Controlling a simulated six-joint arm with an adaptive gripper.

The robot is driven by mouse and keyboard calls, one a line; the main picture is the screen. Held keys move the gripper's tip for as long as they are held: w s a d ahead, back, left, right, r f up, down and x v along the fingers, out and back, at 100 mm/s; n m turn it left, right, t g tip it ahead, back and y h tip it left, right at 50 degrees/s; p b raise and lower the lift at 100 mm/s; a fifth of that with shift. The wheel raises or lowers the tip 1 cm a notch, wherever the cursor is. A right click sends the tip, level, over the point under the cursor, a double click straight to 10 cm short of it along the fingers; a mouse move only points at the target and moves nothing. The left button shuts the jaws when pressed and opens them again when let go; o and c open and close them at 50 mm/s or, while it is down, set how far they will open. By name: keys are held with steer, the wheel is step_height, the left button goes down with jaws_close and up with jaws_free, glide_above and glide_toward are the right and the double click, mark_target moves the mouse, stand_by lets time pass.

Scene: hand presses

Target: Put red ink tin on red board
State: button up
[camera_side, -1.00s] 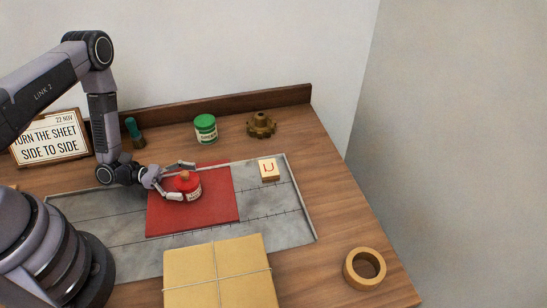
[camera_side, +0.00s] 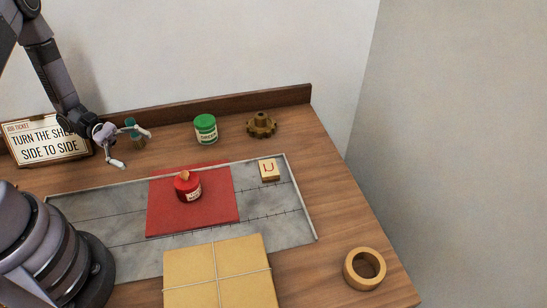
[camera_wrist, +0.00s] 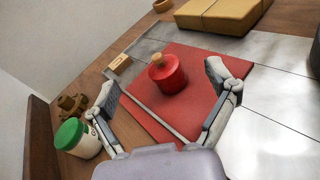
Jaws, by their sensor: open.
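The red ink tin (camera_side: 187,188), with a tan knob on its lid, stands upright on the red board (camera_side: 205,217), near the board's back edge. In the wrist view the red tin (camera_wrist: 168,76) also rests on the red board (camera_wrist: 198,105). My gripper (camera_side: 134,149) is open and empty, up and to the left of the tin in the side view, apart from it. In the wrist view its two fingers are spread wide, with the tin beyond them.
A green tin (camera_side: 206,129) and a brass gear-like piece (camera_side: 261,125) stand at the back. A letter block (camera_side: 268,170) sits on the grey plate (camera_side: 270,215). A tied parcel (camera_side: 220,275) lies in front; a wooden ring (camera_side: 364,268) is at right. A sign (camera_side: 45,143) stands at left.

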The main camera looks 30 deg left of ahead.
steer(key=s+d+r+m+g+y, duration=0.2)
steer(key=r+m+y, duration=0.3)
steer(key=r, duration=0.4)
steer(key=s+d+r+m+g+y, duration=0.2)
steer(key=r+m+y, duration=0.3)
steer(key=r, duration=0.5)
steer(key=s+r+m+t+y, duration=0.5)
steer(key=s+r+m+t, duration=0.2)
steer(key=r, duration=0.4)
steer(key=shift+s+r+t+y, duration=0.2)
steer(key=shift+s+t+y, duration=0.15)
steer(key=shift+s, duration=0.55)
